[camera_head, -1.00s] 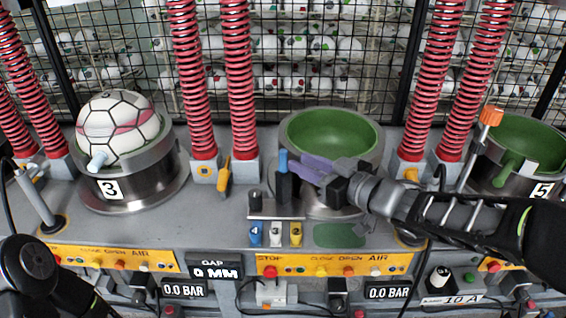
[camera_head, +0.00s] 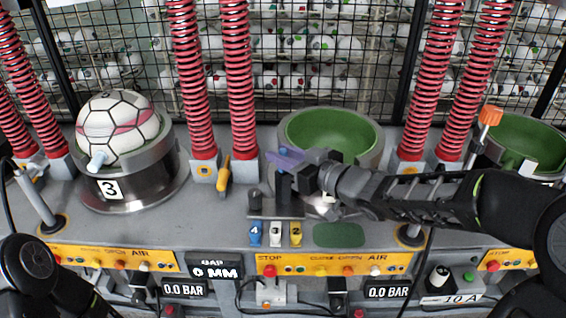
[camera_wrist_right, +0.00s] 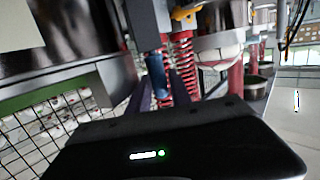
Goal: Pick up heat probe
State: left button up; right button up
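The heat probe appears to be the blue-handled piece (camera_head: 284,151) standing upright in a black holder (camera_head: 287,200) on the grey bench. It also shows in the right wrist view (camera_wrist_right: 157,74), between the two dark purple fingers. My right gripper (camera_head: 285,159) is at the blue handle, with its fingers on either side of it. The fingers look open, with a small gap on one side. The lower part of the probe is hidden by the holder and gripper. Only dark parts of my left arm show at the lower left; its gripper is out of view.
A green-lined bowl (camera_head: 331,132) stands behind my right gripper. A ball (camera_head: 118,125) sits in the press bowl marked 3 (camera_head: 145,187). Small numbered blue, white and yellow pieces (camera_head: 276,234) stand before the holder. A yellow-handled tool (camera_head: 223,174) stands left. Red springs rise behind.

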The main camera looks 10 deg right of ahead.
dwell(0.5)
grip_shut()
